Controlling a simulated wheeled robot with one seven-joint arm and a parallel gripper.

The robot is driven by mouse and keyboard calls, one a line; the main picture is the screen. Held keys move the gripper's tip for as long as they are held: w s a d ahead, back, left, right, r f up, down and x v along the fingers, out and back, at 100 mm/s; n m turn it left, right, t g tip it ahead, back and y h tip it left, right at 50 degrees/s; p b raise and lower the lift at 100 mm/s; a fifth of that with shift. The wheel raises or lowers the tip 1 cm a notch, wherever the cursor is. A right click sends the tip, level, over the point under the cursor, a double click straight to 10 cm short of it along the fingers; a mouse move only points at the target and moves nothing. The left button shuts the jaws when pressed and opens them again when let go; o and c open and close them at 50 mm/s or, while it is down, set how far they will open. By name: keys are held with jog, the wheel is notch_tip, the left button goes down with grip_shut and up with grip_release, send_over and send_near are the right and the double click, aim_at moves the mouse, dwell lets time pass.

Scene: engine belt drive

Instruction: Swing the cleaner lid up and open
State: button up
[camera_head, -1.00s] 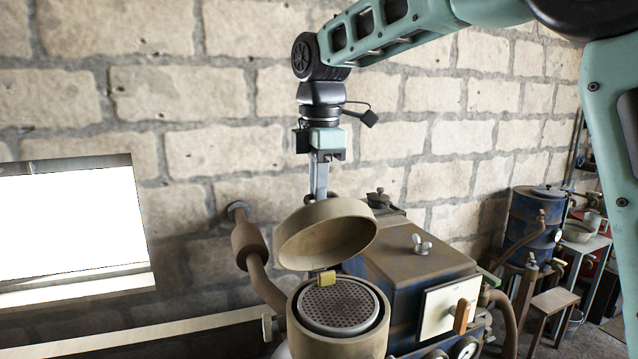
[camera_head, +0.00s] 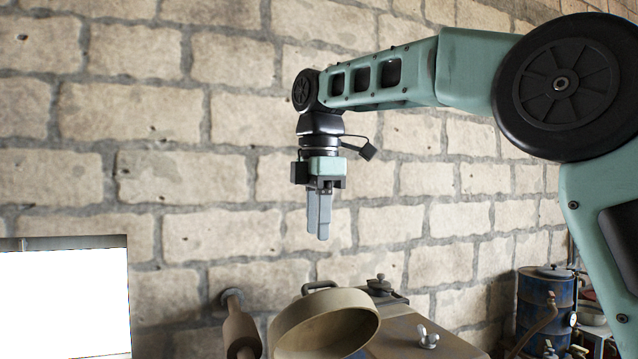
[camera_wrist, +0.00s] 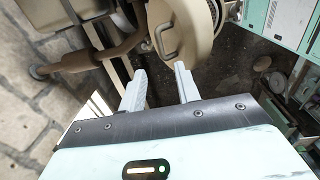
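The tan round cleaner lid (camera_head: 327,328) stands tilted up at the bottom of the head view, its hollow underside facing the camera. Its loop handle (camera_head: 319,286) shows at the upper left of its rim. The cleaner bowl under it is out of the head view. My gripper (camera_head: 322,237) hangs above the lid, pointing down, apart from the handle. In the wrist view, my gripper (camera_wrist: 160,82) has its two fingers spread with nothing between them. The handle (camera_wrist: 165,40) and lid (camera_wrist: 192,25) lie beyond the fingertips.
A rusty engine housing (camera_head: 405,340) with a wing nut (camera_head: 428,337) lies right of the lid. A brown pipe (camera_head: 240,330) rises to its left near the stone wall (camera_head: 150,180). A blue drum (camera_head: 545,305) stands at far right. Space around my gripper is clear.

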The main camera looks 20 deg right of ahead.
notch_tip(320, 180, up, 8)
jog(key=shift+s+f+p, duration=0.15)
jog(key=shift+s+p, duration=0.15)
